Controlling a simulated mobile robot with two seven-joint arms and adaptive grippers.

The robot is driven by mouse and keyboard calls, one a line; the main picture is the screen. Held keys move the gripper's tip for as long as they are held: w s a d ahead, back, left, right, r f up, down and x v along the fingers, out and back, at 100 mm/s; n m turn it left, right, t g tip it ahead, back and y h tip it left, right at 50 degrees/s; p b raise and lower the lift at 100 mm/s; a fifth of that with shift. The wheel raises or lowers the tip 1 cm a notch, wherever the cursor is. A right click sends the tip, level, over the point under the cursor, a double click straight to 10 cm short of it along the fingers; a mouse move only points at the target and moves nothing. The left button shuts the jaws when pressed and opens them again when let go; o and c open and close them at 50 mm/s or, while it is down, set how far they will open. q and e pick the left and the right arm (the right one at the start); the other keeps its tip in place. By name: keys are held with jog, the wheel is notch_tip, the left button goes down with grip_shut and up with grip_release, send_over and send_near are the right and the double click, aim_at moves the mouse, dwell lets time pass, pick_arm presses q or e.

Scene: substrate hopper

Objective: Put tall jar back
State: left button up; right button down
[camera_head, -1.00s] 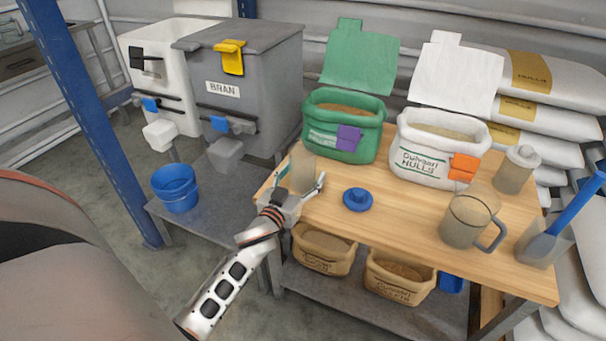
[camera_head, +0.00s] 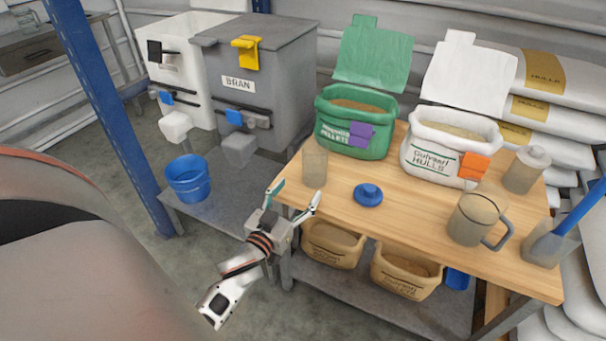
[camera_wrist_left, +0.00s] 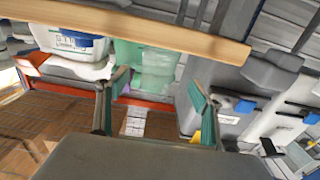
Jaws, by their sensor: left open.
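A tall, translucent tan jar (camera_head: 315,166) without a lid stands upright at the left end of the wooden table (camera_head: 420,235), beside the green bag. A blue knobbed lid (camera_head: 368,195) lies on the table to its right. My left gripper (camera_head: 296,193) is open and empty at the table's front left edge, just in front of the jar and apart from it. Its spread fingers also show in the left wrist view (camera_wrist_left: 160,88), with nothing clearly held between them. My right gripper is not in view.
A green bag (camera_head: 352,142) and a white hulls bag (camera_head: 447,165) stand open at the back. A lidded jar (camera_head: 525,168), a tan jug (camera_head: 473,218) and a clear scoop container (camera_head: 548,246) stand right. The front middle is clear. A blue bucket (camera_head: 188,180) sits left.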

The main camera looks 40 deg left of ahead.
pick_arm(q)
jog(key=s+d+f+m+g+h, duration=0.3)
jog(key=s+d+f, duration=0.3)
jog(key=s+d, duration=0.4)
jog(key=s+d+f+m+g+h, duration=0.3)
jog(key=s+d+f, duration=0.3)
jog(key=s+d, duration=0.4)
jog(key=s+m+h, duration=0.1)
jog(key=s, duration=0.1)
jog(key=shift+s+d+f+m+g, duration=0.2)
jog(key=shift+s+f+m+g, duration=0.05)
jog(key=shift+s+m+g, duration=0.15)
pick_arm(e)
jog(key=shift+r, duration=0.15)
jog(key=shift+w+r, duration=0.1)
